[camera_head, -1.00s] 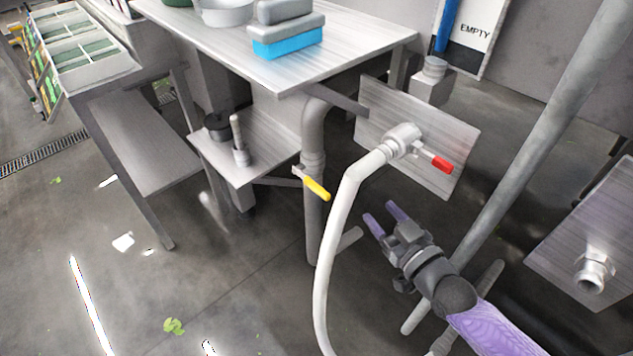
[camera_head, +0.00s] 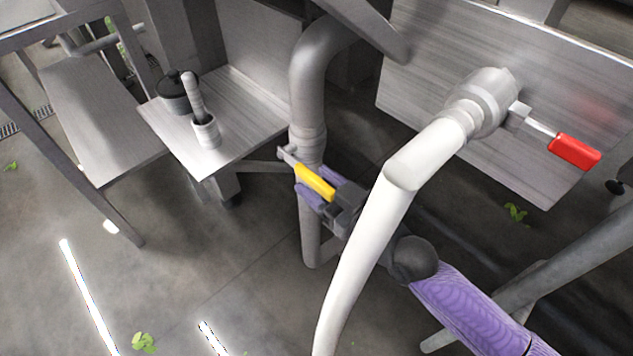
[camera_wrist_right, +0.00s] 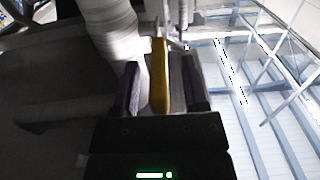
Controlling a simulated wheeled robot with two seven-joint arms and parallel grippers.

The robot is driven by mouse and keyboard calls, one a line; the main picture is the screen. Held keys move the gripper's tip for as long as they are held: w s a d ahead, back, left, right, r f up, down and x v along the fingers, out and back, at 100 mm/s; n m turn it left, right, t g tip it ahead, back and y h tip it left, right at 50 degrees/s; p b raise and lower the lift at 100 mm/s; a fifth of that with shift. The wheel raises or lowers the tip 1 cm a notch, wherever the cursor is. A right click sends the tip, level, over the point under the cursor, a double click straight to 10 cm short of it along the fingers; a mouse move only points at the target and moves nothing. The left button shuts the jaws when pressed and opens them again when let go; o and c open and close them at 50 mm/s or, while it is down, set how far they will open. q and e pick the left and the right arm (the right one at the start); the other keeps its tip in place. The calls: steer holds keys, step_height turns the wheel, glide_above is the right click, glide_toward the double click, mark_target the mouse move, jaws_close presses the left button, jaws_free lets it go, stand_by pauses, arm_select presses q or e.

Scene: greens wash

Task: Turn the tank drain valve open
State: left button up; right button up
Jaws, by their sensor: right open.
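The yellow valve handle (camera_head: 316,183) sticks out from the grey vertical drain pipe (camera_head: 308,125), pointing right and slightly down. My right gripper (camera_head: 318,187) is open at the handle, with a purple finger on either side of it. In the right wrist view the yellow handle (camera_wrist_right: 159,76) stands between the two dark fingers of my right gripper (camera_wrist_right: 163,88), with a gap at least on the right side. The palm end of the handle meets the gripper's body in the picture; contact cannot be told. My left gripper is not in view.
A white hose (camera_head: 372,215) crosses in front of my right arm and joins a fitting with a red handle (camera_head: 574,152) on a metal panel (camera_head: 425,65). A low shelf (camera_head: 228,125) holds a dark pot (camera_head: 177,95) and a brush in a holder (camera_head: 205,130).

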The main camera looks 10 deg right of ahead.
steer(key=shift+w+a, duration=0.2)
steer(key=shift+w, duration=0.05)
jaws_close()
stand_by(0.8)
stand_by(0.4)
